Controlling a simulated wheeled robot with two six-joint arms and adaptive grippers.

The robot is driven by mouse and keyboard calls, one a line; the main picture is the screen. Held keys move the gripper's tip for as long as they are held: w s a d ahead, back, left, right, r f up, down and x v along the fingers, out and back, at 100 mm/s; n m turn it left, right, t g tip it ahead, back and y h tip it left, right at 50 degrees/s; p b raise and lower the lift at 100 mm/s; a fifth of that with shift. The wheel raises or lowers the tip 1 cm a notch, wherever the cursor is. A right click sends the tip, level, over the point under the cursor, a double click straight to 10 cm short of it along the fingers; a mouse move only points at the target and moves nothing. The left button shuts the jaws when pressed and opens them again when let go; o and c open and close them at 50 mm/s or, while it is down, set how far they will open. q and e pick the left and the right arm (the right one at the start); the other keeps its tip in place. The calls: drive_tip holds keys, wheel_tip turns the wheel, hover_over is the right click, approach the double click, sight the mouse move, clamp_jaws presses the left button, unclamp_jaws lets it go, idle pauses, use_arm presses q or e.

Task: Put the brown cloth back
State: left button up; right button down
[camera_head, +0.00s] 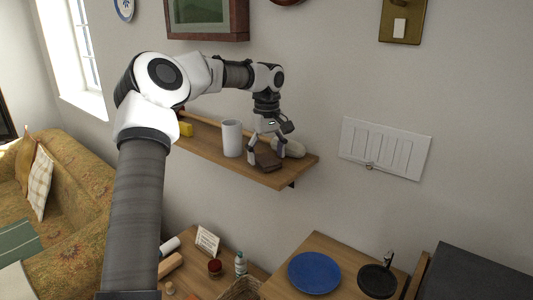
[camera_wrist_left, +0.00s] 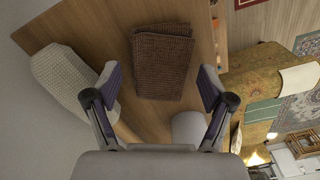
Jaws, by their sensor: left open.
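The brown cloth (camera_head: 266,161) lies folded on the wooden wall shelf (camera_head: 297,171). The cloth also shows in the left wrist view (camera_wrist_left: 162,62), flat on the shelf board. My left gripper (camera_head: 268,154) is open over the cloth, pointing down at it. In the left wrist view the two fingertips (camera_wrist_left: 157,82) stand apart on either side of the cloth's near edge, and nothing is between them. I cannot tell whether the fingers touch the cloth. My right gripper is not in view.
A white cylinder (camera_head: 232,138) stands left of the cloth, and a pale woven roll (camera_wrist_left: 73,80) lies on its other side near the wall. A yellow object (camera_head: 185,128) is farther left.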

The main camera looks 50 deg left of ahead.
sight(266, 156)
use_arm(q)
wheel_tip(266, 156, up, 12)
drive_tip(key=shift+b, duration=0.3)
